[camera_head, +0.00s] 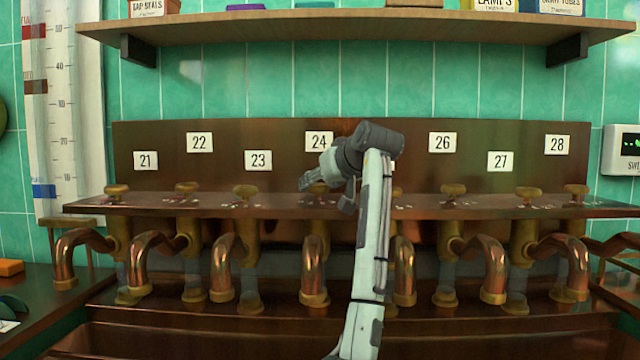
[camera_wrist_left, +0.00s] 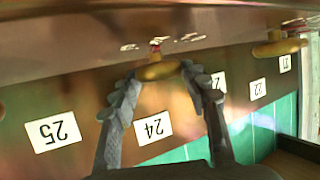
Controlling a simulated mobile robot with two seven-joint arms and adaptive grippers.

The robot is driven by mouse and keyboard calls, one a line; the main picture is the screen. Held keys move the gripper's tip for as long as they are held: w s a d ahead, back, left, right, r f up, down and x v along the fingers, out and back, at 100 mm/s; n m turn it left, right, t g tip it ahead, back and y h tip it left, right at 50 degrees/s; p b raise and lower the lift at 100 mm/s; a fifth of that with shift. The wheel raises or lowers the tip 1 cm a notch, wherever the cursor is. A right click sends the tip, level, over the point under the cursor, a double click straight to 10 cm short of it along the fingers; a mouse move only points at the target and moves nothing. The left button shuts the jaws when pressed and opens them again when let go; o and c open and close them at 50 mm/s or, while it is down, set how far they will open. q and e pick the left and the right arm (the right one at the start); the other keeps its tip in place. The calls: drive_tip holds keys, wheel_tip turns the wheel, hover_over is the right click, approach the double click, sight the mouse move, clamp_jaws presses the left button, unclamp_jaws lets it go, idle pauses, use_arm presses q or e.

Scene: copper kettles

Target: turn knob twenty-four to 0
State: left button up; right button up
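Knob twenty-four (camera_head: 317,188) is a brass knob on the dark shelf, below the white label 24 (camera_head: 319,140). My left gripper (camera_head: 316,180) is at this knob, its arm rising from the bottom of the head view. In the left wrist view, which is upside down, the brass knob (camera_wrist_left: 158,71) sits between the fingertips of my left gripper (camera_wrist_left: 159,78). The fingertips appear to touch both its ends. Red and white dial marks (camera_wrist_left: 156,44) show beside the knob; which mark it points at is too small to read. My right gripper is not in view.
Knob twenty-three (camera_head: 245,191) stands to the left and knob twenty-six (camera_head: 453,190) to the right, with more knobs along the shelf. My arm hides the place of knob twenty-five. Copper pipes (camera_head: 222,265) hang below. A wooden shelf (camera_head: 350,27) runs above.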

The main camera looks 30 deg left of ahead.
use_arm(q)
drive_tip(key=c, duration=0.4)
drive_tip(key=shift+m+h, duration=0.3)
drive_tip(key=shift+m, duration=0.1)
drive_tip(key=m+t+h, duration=0.2)
drive_tip(key=t, duration=0.1)
drive_tip(key=shift+s+a+m, duration=0.15)
drive_tip(key=shift+s+m, duration=0.05)
drive_tip(key=shift+m, duration=0.1)
drive_tip(key=m+h, duration=0.1)
drive_tip(key=m+t+h, duration=0.2)
drive_tip(key=shift+s+a+m+h, duration=0.1)
drive_tip(key=shift+a+m+h, duration=0.15)
drive_tip(key=shift+m+h, duration=0.05)
drive_tip(key=shift+a+m+t+h, duration=0.15)
drive_tip(key=shift+m+t+h, duration=0.45)
drive_tip(key=shift+m+h, duration=2.1)
drive_tip(key=shift+h, duration=0.4)
drive_tip(key=o, duration=1.2)
drive_tip(key=shift+c, duration=0.2)
